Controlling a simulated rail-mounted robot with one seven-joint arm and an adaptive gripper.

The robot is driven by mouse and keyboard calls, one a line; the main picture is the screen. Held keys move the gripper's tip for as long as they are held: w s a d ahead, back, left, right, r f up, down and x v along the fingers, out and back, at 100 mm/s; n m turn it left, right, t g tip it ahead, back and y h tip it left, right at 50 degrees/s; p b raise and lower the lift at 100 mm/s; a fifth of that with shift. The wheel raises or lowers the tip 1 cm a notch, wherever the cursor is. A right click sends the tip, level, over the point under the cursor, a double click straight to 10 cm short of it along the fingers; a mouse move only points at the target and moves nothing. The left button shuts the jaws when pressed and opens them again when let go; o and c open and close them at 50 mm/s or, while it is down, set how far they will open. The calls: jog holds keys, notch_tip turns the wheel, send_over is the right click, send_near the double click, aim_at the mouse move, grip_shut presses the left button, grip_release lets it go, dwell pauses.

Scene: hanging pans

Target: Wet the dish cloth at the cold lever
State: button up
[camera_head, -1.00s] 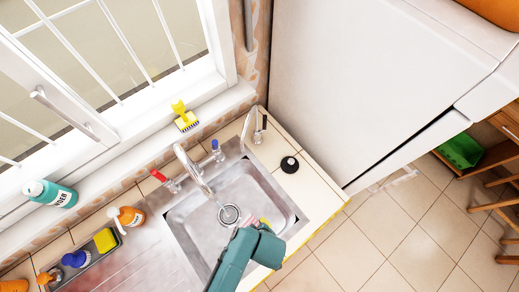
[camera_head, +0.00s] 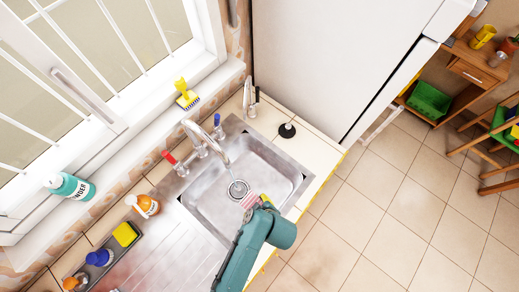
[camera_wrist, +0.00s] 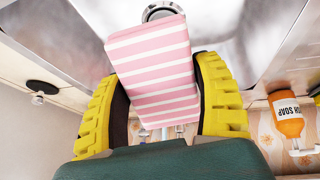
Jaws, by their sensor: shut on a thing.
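The dish cloth (camera_wrist: 152,68), pink with white stripes, is held between the yellow fingers of my gripper (camera_wrist: 155,85). In the head view the cloth (camera_head: 250,201) shows just below and right of the drain, with my gripper (camera_head: 262,203) over the sink's front part. The cold lever (camera_head: 217,120) is blue and stands at the right of the curved tap (camera_head: 198,135). The red lever (camera_head: 170,158) is at its left. The cloth appears apart from the tap spout.
The metal sink (camera_head: 276,163) has a drain (camera_head: 238,190) in its floor. A black stopper (camera_head: 287,130) lies on the right counter. An orange soap bottle (camera_head: 148,205) and a tray with a yellow sponge (camera_head: 125,234) are left. A brush (camera_head: 186,94) is on the sill.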

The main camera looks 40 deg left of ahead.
jog(key=w+a+f+b, duration=0.2)
jog(key=a+b, duration=0.3)
jog(key=a, duration=0.5)
jog(key=shift+w+a+f, duration=0.15)
jog(key=shift+w+a, duration=0.25)
jog(key=shift+w, duration=0.3)
jog(key=shift+d, duration=0.1)
jog(key=w+d, duration=0.3)
jog(key=d, duration=0.4)
jog(key=shift+d, duration=0.15)
dwell(1.2)
jog(key=w+d+r+p, duration=0.2)
jog(key=d+r+p, duration=0.1)
jog(key=d+r, duration=0.1)
jog(key=shift+d, duration=0.3)
dwell(1.2)
